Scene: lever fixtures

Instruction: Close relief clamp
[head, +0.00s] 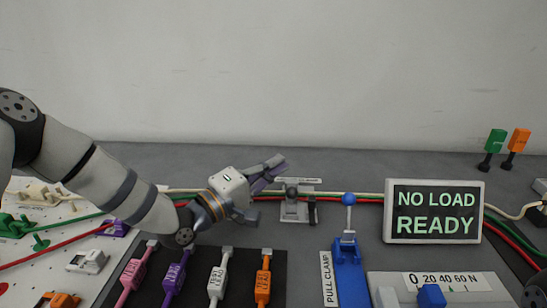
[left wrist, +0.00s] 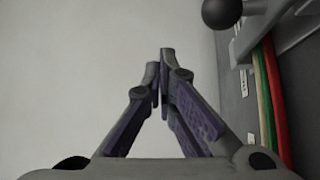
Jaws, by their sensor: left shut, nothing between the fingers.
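A small grey clamp fixture (head: 296,212) stands at the middle of the table on the run of cables, with a dark knob and a label behind it that is too small to read surely; I take it for the relief clamp. My left gripper (head: 276,166) is shut and empty, just left of the clamp and above it in the picture. The left wrist view shows the purple-padded fingertips (left wrist: 160,58) together, with a dark ball knob (left wrist: 222,12) on a grey lever to their right, apart from them. Whether the clamp is open or closed is unclear.
White, red and green cables (head: 350,198) run across behind a blue pull clamp (head: 348,270) with an upright lever. A display (head: 433,211) reads "NO LOAD READY". Coloured levers (head: 263,280) stand on a black panel in front.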

